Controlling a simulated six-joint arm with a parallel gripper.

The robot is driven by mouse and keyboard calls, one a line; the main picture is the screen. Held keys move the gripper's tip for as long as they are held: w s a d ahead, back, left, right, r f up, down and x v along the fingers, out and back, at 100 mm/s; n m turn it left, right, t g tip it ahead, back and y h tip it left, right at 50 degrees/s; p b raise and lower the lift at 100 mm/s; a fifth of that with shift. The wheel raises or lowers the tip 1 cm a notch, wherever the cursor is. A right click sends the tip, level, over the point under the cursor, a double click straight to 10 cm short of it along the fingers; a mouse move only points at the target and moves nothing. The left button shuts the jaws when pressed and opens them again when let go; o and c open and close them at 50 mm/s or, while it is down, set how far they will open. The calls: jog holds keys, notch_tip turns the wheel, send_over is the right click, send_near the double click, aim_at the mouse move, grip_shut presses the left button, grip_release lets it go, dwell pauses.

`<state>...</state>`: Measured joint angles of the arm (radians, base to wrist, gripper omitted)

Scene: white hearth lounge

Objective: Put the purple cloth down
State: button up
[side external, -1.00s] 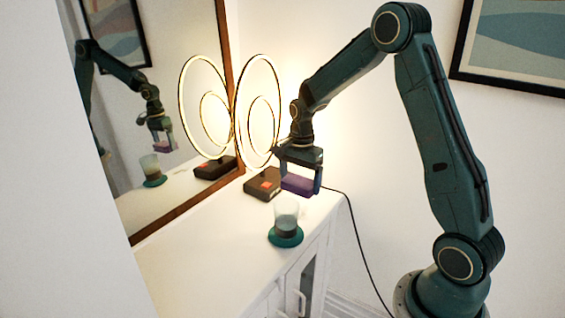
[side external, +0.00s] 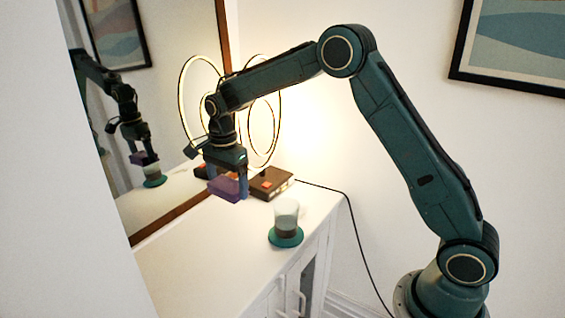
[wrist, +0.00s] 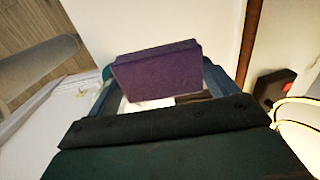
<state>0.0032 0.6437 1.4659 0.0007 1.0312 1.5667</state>
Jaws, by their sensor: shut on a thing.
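The purple cloth (side external: 227,188) is a folded block held between the fingers of my gripper (side external: 227,184). In the side view it hangs above the white cabinet top (side external: 195,260), left of the glass. In the wrist view the cloth (wrist: 157,70) sits between the fingertips of my gripper (wrist: 157,80), with white surface beyond it. My gripper is shut on the cloth. The exact gap between cloth and cabinet top is hard to tell.
A glass (side external: 286,214) stands on a green coaster (side external: 286,237) near the cabinet's front edge. A ring lamp on a dark base (side external: 271,183) stands behind my gripper. A mirror (side external: 180,110) rises along the left. The near cabinet top is clear.

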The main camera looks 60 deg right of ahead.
jog(key=w+a, duration=0.3)
jog(key=a, duration=0.5)
jog(key=f, duration=1)
jog(key=shift+s+a+f, duration=0.25)
jog(key=shift+a, duration=0.05)
send_over(244, 212)
jog(key=shift+w, duration=0.1)
jog(key=shift+f, duration=1.75)
jog(key=o, duration=0.7)
jog(key=shift+f, duration=0.1)
